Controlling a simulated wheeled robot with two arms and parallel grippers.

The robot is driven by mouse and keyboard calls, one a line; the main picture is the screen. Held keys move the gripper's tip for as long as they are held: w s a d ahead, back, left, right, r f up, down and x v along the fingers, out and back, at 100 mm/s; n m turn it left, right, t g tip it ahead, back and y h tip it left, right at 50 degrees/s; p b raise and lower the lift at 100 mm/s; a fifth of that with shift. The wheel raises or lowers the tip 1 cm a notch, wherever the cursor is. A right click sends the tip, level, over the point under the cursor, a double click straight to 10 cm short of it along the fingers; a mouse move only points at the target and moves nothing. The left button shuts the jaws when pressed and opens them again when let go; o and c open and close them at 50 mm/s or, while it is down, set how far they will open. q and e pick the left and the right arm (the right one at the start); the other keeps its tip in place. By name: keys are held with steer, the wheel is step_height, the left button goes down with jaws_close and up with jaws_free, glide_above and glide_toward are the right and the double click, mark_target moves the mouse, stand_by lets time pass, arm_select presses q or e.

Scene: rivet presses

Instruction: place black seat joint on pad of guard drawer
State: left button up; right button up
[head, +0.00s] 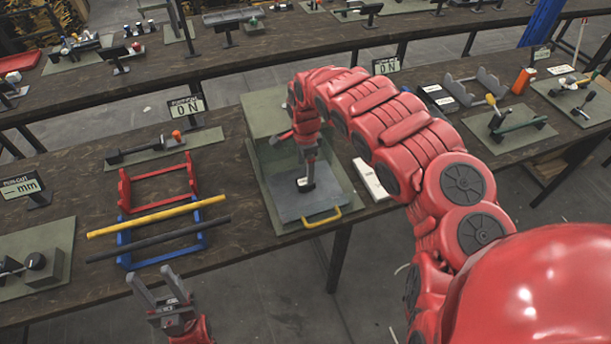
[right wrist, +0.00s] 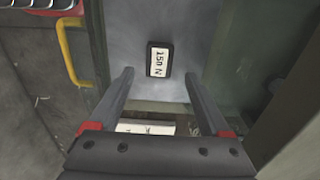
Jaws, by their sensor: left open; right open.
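A small black block with a white "150 N" label (right wrist: 159,61), which I take as the seat joint, lies on the grey plate of the guard drawer (right wrist: 172,20). In the head view the block (head: 306,186) is below my right gripper (head: 306,168), inside the guard drawer (head: 325,206) with its yellow handle (head: 322,218). In the right wrist view my right gripper (right wrist: 159,75) is open, its fingertips on either side of the block with gaps to both. I cannot make out a separate pad. My left gripper (head: 156,280) is open and empty, in front of the table edge.
The green press housing (head: 268,115) stands behind the drawer. A white label strip (head: 370,179) lies right of it. To the left are a red rack (head: 158,184) and a blue rack (head: 160,240) with a yellow bar (head: 155,216) and a dark bar (head: 160,238).

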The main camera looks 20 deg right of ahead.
step_height(320, 180, up, 7)
steer(key=p, duration=0.1)
stand_by(0.3)
steer(key=shift+p, duration=0.3)
